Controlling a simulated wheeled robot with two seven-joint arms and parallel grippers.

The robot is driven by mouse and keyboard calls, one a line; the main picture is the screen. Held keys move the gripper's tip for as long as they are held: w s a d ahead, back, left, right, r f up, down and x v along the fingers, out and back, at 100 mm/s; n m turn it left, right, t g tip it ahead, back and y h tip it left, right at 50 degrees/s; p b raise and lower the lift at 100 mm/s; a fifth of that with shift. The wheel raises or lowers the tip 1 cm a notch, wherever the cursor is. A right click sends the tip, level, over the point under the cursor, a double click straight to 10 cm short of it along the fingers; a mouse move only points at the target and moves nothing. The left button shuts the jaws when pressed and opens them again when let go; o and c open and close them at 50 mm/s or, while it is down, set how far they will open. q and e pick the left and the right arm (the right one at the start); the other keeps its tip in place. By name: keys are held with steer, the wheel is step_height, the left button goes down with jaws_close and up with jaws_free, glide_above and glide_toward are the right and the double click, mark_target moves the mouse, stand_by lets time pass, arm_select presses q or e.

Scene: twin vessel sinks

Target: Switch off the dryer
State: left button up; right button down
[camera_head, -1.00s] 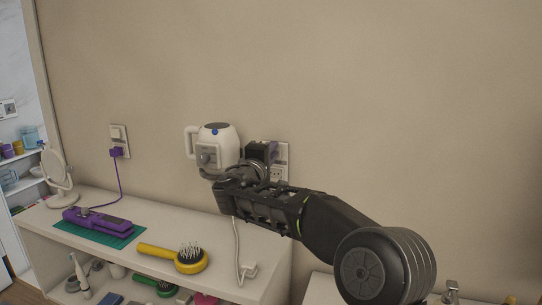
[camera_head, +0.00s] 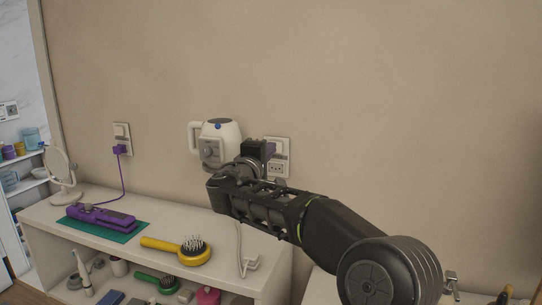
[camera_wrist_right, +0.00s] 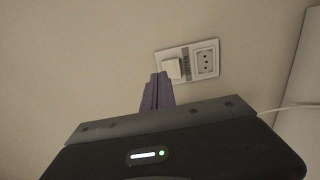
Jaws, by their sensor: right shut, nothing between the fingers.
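My right gripper (camera_head: 266,150) is shut and empty, in front of the plate. Its purple fingers (camera_wrist_right: 158,78) show in the wrist view with their tips near the switch's lower left; I cannot tell whether they touch it. My left gripper is not in view.
A white shelf unit (camera_head: 215,232) below holds a purple straightener (camera_head: 100,216) on a green mat, a yellow brush (camera_head: 180,248) and a white plug (camera_head: 250,263) with a cord. A second switch plate (camera_head: 122,133) and a round mirror (camera_head: 60,165) are further left.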

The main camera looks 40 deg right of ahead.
steer(key=b+v, duration=0.1)
steer(key=v, duration=0.8)
steer(key=shift+a+b, duration=0.35)
steer(key=shift+b, duration=0.05)
steer(key=shift+r, duration=0.15)
steer(key=shift+w, duration=0.1)
